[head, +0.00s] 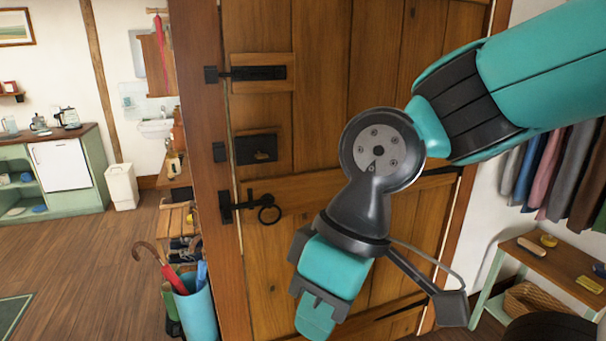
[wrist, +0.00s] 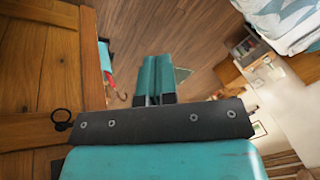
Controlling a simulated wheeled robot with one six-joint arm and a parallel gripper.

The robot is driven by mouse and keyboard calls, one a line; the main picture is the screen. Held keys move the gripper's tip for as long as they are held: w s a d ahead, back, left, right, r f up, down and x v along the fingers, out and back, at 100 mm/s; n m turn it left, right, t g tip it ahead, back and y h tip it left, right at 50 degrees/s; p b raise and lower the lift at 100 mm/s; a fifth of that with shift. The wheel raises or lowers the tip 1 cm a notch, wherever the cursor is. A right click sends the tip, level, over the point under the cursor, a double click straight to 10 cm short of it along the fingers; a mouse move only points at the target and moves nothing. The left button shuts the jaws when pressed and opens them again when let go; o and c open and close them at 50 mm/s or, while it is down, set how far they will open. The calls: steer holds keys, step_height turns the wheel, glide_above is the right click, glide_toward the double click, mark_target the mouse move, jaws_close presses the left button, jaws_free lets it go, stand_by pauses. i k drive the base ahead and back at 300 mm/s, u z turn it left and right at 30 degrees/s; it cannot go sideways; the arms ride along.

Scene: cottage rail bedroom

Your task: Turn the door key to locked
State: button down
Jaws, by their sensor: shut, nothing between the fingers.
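The wooden door (head: 325,75) fills the middle of the head view. A black lock box (head: 246,148) is fixed near its left edge, with a small brass-coloured key (head: 262,156) in its face. The key's bow looks roughly sideways, but it is too small to judge its turn. My gripper (head: 316,318) hangs low in front of the door, below and right of the key and apart from it. In the wrist view its teal fingers (wrist: 154,82) are shut together and empty, pointing over the floor. The key does not show there.
A black bolt (head: 258,73) is above the lock, and a ring handle (head: 268,210) below it also shows in the wrist view (wrist: 62,120). A blue umbrella bin (head: 196,305) stands left of the door. A bench (head: 545,262) and hanging clothes are at right.

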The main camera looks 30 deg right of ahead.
mark_target(259, 157)
steer(key=z, duration=0.05)
steer(key=k, duration=0.6)
steer(key=u, duration=0.4)
steer(key=i, duration=0.7)
steer(key=z, duration=0.55)
steer(key=i, duration=0.5)
steer(key=z, duration=0.6)
